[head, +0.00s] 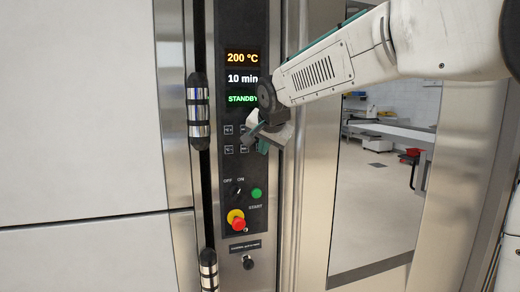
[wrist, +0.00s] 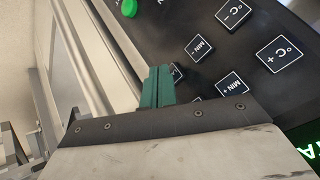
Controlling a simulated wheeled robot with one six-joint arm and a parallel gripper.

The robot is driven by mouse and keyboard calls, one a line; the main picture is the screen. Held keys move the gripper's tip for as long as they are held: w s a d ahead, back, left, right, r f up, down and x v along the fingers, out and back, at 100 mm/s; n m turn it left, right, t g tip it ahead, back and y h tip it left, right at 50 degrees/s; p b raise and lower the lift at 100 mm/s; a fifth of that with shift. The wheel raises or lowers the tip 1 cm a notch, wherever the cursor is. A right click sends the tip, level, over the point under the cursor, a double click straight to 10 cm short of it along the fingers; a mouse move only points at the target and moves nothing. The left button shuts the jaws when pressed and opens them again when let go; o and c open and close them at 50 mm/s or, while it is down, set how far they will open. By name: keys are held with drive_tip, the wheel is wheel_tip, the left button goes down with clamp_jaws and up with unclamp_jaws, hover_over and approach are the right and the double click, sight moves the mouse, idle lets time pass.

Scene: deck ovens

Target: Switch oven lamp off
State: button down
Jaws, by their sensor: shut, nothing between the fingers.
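The oven's black control panel (head: 240,110) stands upright, left of centre in the head view. It carries rows of small square keys (head: 228,150). My gripper (head: 256,138) is at the right side of these keys, with its teal fingers shut and empty. In the wrist view the fingertips (wrist: 157,72) cover most of one key (wrist: 177,71), whose label I cannot read. I cannot tell whether they touch it. No key or lamp is readable as the oven lamp's, and whether the lamp is lit does not show.
The keys MIN - (wrist: 199,48), MIN + (wrist: 232,86), °C - (wrist: 233,12) and °C + (wrist: 280,54) lie close by. Below are an OFF/ON switch (head: 237,190), green START button (head: 256,193) and red emergency knob (head: 238,223). A door handle (head: 198,112) stands left.

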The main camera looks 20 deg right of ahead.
drive_tip(key=shift+w, duration=0.1)
idle(0.3)
drive_tip(key=shift+w, duration=0.35)
drive_tip(key=shift+s, duration=0.45)
idle(0.3)
drive_tip(key=s, duration=0.6)
idle(2.2)
